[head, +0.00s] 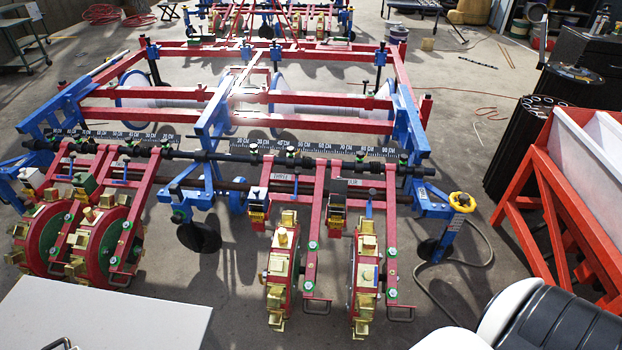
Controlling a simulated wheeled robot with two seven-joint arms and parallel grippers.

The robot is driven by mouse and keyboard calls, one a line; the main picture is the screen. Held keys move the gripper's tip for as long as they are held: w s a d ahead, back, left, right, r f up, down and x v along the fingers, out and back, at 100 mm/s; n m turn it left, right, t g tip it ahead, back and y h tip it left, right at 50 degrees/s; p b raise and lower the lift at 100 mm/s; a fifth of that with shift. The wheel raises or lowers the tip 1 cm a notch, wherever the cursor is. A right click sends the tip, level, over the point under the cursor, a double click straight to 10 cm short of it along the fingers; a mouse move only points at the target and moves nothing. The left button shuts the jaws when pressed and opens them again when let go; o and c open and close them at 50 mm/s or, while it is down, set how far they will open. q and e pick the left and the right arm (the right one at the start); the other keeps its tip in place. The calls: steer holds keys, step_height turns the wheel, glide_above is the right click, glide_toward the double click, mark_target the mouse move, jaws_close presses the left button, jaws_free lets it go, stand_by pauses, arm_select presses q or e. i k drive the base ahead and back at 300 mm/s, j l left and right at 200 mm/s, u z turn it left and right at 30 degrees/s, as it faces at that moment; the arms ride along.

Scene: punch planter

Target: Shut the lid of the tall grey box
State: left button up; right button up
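Several small boxes sit on the planter's row units, and I cannot tell for sure which one is the tall grey box. A grey-green box (84,184) sits on the left pair, looking tilted. No gripper is seen touching any box.
The red and blue planter frame (290,97) fills the middle. Spiked wheels (282,262) stand at its front. A pale flat panel (110,315) lies lower left. A red-framed hopper (575,190) stands at right. A grey hose crosses the floor (470,285) near a yellow knob (461,201).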

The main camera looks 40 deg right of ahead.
mark_target(340, 185)
steer(key=l+u, duration=0.2)
steer(key=u, duration=0.2)
steer(key=k+l+u, duration=0.1)
steer(key=u, duration=0.3)
steer(key=k+l+u, duration=0.15)
steer(key=u, duration=0.3)
steer(key=k+l+u, duration=0.1)
steer(key=l+u, duration=0.15)
steer(key=u, duration=0.15)
steer(key=k+l+u, duration=0.1)
steer(key=u, duration=0.3)
steer(key=k+l+u, duration=0.2)
steer(key=u, duration=0.25)
steer(key=k+u, duration=0.5)
steer(key=k+l+z, duration=0.15)
steer(key=k+z, duration=0.15)
steer(key=k+l+z, duration=0.35)
steer(key=k+j, duration=0.05)
steer(key=j, duration=0.05)
